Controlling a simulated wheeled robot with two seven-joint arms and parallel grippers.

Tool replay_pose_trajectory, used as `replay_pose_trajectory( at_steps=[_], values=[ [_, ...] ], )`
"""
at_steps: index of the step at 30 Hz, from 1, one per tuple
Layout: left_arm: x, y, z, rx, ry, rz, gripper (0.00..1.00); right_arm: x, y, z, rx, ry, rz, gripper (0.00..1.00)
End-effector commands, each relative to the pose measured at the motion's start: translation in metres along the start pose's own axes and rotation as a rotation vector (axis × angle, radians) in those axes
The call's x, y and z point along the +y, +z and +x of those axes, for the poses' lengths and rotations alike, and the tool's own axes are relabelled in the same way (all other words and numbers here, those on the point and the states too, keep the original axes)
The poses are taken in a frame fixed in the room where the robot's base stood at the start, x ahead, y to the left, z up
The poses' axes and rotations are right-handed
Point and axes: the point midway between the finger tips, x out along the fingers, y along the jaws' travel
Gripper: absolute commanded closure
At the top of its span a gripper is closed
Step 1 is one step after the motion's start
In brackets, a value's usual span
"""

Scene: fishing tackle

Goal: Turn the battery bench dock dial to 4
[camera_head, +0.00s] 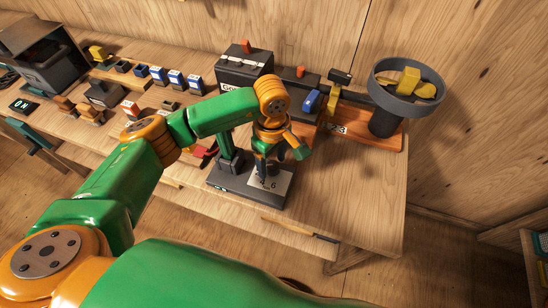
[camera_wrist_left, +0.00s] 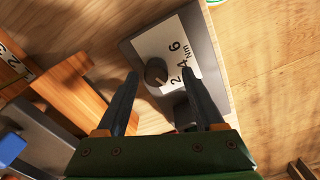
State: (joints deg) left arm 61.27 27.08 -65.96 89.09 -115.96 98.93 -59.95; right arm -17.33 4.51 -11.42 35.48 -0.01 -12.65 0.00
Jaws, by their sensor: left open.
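The battery bench dock (camera_head: 230,188) is a dark grey base at the front of the workbench. It has a pale scale plate (camera_wrist_left: 195,62) marked 2, 4, 6 and Nm. Its dial (camera_wrist_left: 156,72) is a small dark round knob on that plate; which number it points to I cannot tell. My left gripper (camera_head: 264,172) points down over the plate, open. In the left wrist view its two fingers (camera_wrist_left: 160,74) stand on either side of the knob with gaps, not visibly touching it. In the head view the gripper hides the knob. My right gripper is not in view.
Behind stand a black box (camera_head: 245,66) and a wooden stand with a grey bowl (camera_head: 385,95) of yellow pieces. Small boxes (camera_head: 175,78) line the left back. The bench (camera_head: 340,200) right of the dock is clear.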

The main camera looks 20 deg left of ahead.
Motion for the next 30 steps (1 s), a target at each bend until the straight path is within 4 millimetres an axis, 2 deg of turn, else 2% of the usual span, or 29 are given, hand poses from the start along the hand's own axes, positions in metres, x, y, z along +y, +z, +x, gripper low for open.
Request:
replay_pose_trajectory(
  at_steps=[4,11,14,19,30],
  values=[
    [0.0,0.001,0.017,-0.002,-0.001,-0.002,0.31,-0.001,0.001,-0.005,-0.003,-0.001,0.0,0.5],
    [0.001,0.001,0.02,-0.003,0.003,0.0,0.31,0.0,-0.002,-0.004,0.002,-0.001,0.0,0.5],
    [0.001,0.001,0.02,-0.003,0.003,-0.001,0.52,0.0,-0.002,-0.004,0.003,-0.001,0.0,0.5],
    [0.001,0.001,0.02,-0.004,0.002,-0.001,0.98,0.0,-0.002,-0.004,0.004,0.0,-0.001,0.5],
    [0.0,0.001,0.022,-0.004,0.001,-0.051,1.0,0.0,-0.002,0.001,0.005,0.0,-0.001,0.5]
  ],
)
